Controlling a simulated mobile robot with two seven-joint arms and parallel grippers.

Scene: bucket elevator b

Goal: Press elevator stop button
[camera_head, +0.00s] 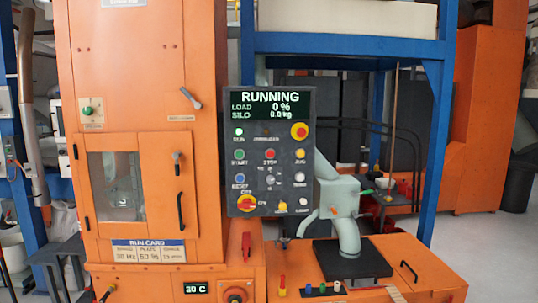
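The dark control panel (284,182) stands upright in the middle of the view, in front of the orange machine. Its display (268,104) reads RUNNING, LOAD 0 %, SILO 0.0 kg. The red stop button (270,154), labelled STOP, is in the middle of the upper button row. The green start button (239,155) is to its left and the yellow jog button (300,154) to its right. Neither of my grippers is in view, and nothing covers the stop button.
The orange elevator housing (135,60) with a windowed door (118,185) is left of the panel. A pale green spout (342,205) is close on the right, above an orange bench (420,272). Blue frame posts (436,140) stand behind. The panel's front looks clear.

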